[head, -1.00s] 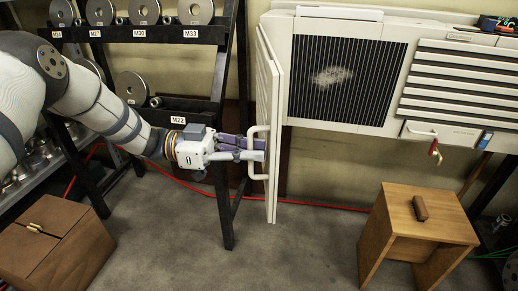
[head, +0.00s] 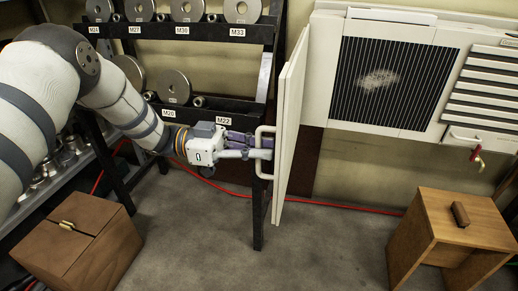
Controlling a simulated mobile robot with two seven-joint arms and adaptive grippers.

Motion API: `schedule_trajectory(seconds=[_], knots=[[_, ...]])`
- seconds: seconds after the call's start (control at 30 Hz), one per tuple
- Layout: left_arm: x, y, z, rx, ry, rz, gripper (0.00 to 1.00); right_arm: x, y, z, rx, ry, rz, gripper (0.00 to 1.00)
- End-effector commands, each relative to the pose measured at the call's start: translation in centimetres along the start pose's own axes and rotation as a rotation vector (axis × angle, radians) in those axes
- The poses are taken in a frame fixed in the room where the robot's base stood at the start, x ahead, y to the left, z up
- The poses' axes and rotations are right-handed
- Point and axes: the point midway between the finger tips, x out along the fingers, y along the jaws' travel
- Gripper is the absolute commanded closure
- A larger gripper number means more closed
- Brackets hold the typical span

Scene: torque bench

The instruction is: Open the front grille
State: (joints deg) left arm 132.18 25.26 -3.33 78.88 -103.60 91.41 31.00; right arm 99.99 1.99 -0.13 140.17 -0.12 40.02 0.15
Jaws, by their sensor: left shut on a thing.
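The front grille (head: 290,110) is a white panel standing swung out, nearly edge-on, at the left side of the white wall unit (head: 328,70). Behind it the unit's dark filter (head: 395,85) with a pale dusty patch is exposed. A white bar handle (head: 258,154) sticks out from the grille's left face. My left gripper (head: 262,149) is shut on this handle, coming in from the left. My right gripper is not in view.
A dark rack (head: 190,110) with metal rings stands behind my left arm. A brown box (head: 75,240) is on the floor at left, a wooden stool (head: 460,225) at right. A red cable (head: 345,207) runs along the floor. The middle floor is clear.

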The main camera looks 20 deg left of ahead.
Motion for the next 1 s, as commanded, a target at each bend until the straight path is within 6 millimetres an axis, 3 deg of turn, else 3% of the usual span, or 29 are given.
schedule_trajectory(seconds=[0.37,0.4,0.47,0.77,0.87,1.0], knots=[[0.0,0.0,0.1,-0.001,-0.001,0.001,1.0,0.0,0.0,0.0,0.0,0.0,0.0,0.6],[0.0,0.0,0.0,-0.001,-0.001,0.001,0.85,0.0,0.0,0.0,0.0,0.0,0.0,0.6],[0.0,0.0,0.0,-0.001,-0.001,0.001,0.71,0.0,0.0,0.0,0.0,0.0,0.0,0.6],[-0.1,0.0,0.0,0.0,-0.001,0.0,0.7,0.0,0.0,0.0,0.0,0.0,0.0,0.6],[-1.2,-0.1,0.0,0.001,-0.001,-0.001,0.7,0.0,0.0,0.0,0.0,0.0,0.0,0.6],[-4.8,-0.1,0.1,0.002,-0.002,-0.004,0.7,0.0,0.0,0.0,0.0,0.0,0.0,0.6]])
